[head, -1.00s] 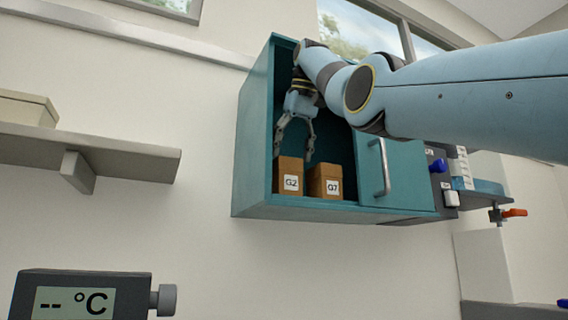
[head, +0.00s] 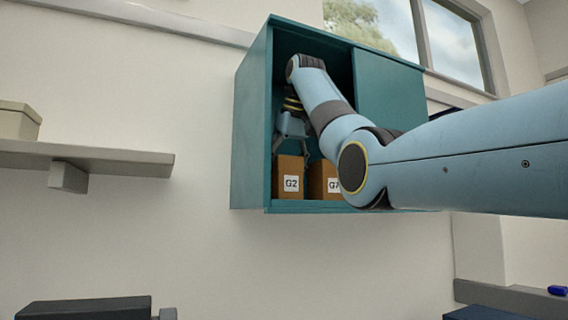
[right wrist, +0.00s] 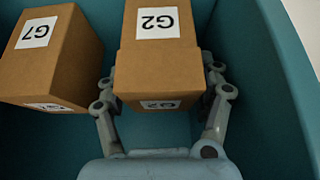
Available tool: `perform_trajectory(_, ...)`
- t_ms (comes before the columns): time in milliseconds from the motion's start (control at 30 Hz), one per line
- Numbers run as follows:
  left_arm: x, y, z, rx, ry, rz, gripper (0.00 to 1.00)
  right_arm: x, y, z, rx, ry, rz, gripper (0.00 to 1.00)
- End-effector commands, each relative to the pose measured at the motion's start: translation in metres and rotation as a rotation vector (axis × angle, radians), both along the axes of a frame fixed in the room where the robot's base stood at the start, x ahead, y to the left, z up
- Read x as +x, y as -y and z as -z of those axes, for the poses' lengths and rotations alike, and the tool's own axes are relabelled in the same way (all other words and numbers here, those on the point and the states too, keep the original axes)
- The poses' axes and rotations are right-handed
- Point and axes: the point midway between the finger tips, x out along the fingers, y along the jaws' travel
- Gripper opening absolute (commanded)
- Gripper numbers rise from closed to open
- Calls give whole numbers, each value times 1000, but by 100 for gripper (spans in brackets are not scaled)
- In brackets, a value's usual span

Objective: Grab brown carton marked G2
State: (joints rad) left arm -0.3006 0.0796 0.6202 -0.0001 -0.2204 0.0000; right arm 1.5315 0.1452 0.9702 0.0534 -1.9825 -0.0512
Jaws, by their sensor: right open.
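The brown carton marked G2 (head: 289,182) stands upright at the left end inside a teal wall cabinet (head: 393,92). In the right wrist view the G2 carton (right wrist: 160,65) shows labels on its top and one side. My right gripper (head: 291,146) reaches down from above at this carton. In the right wrist view my right gripper (right wrist: 160,95) is open, with one finger on each side of the G2 carton's near end. Whether the fingers touch it I cannot tell. My left gripper is in no current view.
A second brown carton marked G7 (head: 320,178) stands just right of G2, with a narrow gap between them; my arm partly covers it. The cabinet's left wall is close beside G2. A grey shelf (head: 110,158) with a pale box (head: 18,121) is on the left wall.

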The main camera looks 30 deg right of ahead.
Motion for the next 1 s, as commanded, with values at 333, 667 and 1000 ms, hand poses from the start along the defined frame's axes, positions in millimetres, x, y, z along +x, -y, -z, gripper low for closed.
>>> perform_trajectory(333,1,0,-8,0,1,0,40,0,0,4,-1,-1,0,69)
perform_trajectory(667,1,0,-8,0,2,0,40,0,0,4,0,0,-1,31)
perform_trajectory(1000,1,0,-8,0,2,0,40,0,0,3,-1,1,-1,22)
